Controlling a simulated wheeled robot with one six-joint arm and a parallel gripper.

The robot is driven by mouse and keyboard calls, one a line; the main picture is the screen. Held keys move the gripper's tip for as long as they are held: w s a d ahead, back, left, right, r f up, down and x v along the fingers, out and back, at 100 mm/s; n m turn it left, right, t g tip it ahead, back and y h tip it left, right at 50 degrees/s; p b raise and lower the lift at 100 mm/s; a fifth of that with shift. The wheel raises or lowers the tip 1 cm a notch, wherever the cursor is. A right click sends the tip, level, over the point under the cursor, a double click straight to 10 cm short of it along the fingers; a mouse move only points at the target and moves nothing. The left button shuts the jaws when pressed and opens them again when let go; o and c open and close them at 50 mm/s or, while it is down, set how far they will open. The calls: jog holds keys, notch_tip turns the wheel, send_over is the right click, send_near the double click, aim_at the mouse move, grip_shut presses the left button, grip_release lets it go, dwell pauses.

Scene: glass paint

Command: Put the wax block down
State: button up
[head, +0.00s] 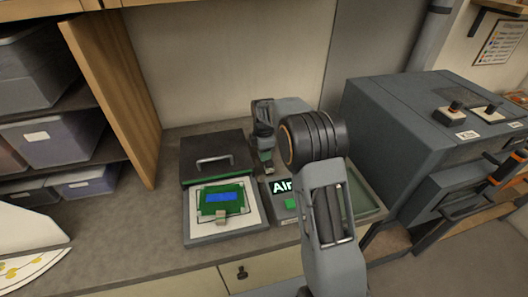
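My gripper (266,163) points down over the back of the bench, between the dark lidded box and the "Air" panel. A small green and pale patch shows at its fingertips. It is too small to tell whether this is a held block or part of the gripper, and the finger gap is not clear. A small beige block (221,217), possibly the wax block, sits at the front edge of a green and blue panel (222,197). That panel lies on a white sheet in a grey tray (188,228), to the left of and nearer than my gripper.
A dark box with a handle (212,160) stands behind the tray. The "Air" panel (283,187) with a green button is at right, partly behind my arm. A large grey machine (395,135) stands further right. The bench (145,222) is clear at left.

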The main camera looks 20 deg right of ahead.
jog(key=o, duration=0.3)
notch_tip(320, 180, up, 12)
jog(key=shift+f+b, duration=0.1)
jog(key=shift+b, duration=0.3)
jog(key=s+r+m+t, duration=0.1)
jog(key=s+r+m, duration=0.35)
jog(key=s, duration=0.25)
jog(key=shift+s+f+m+t, duration=0.7)
jog(key=shift+s+m, duration=1.55)
jog(key=shift+s, duration=1.2)
jog(key=shift+s+f+m+t, duration=0.5)
jog(key=shift+s+f+m, duration=0.35)
jog(key=shift+s+m, duration=2.05)
jog(key=shift+s+f+m+t, duration=0.7)
jog(key=shift+s+m, duration=0.9)
jog(key=shift+s, duration=2.45)
